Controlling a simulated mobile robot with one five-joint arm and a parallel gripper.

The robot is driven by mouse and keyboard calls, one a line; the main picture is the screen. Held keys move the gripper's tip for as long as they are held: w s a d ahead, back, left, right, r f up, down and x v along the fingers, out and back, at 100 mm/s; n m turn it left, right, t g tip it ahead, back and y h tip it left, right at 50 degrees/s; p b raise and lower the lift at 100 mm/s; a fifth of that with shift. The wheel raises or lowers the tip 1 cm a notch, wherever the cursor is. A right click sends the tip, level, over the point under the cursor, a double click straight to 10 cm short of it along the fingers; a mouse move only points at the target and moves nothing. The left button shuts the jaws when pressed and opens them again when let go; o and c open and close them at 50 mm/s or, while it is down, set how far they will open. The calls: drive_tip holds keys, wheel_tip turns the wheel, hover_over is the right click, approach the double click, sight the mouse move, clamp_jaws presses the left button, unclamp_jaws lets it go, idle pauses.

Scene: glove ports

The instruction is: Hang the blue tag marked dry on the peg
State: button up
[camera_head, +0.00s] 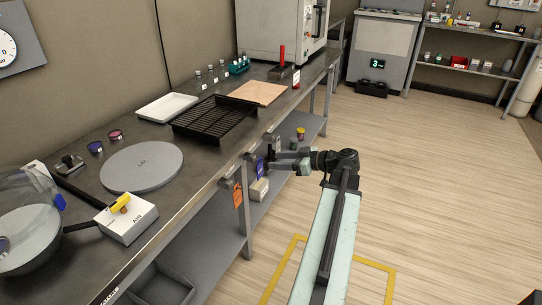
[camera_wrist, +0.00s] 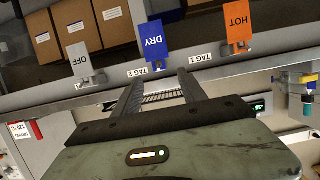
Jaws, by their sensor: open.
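The blue tag marked DRY (camera_wrist: 153,38) hangs from a small metal holder (camera_wrist: 158,66) on the bench's front edge. It also shows in the head view (camera_head: 259,167), just left of my gripper (camera_head: 275,158). In the wrist view my gripper (camera_wrist: 158,77) is open, its two dark fingers apart and pointing at the holder below the blue tag's lettering. Nothing is held between them. I cannot tell whether a fingertip touches the holder. Which fitting is the task's peg is not clear.
An orange HOT tag (camera_wrist: 237,20) and a grey OFF tag (camera_wrist: 78,62) hang on similar holders either side. Cardboard boxes (camera_wrist: 105,20) sit beyond. On the bench are a black rack (camera_head: 215,118), a round grey plate (camera_head: 142,166) and a white box (camera_head: 127,220).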

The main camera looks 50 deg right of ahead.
sight(260, 159)
drive_tip(key=b+x, duration=0.2)
drive_tip(key=x, duration=0.6)
drive_tip(key=shift+w, duration=0.25)
clamp_jaws()
drive_tip(key=shift+r, duration=0.35)
drive_tip(key=shift+s, duration=0.1)
drive_tip(key=shift+s+d, duration=0.25)
drive_tip(key=shift+s, duration=0.45)
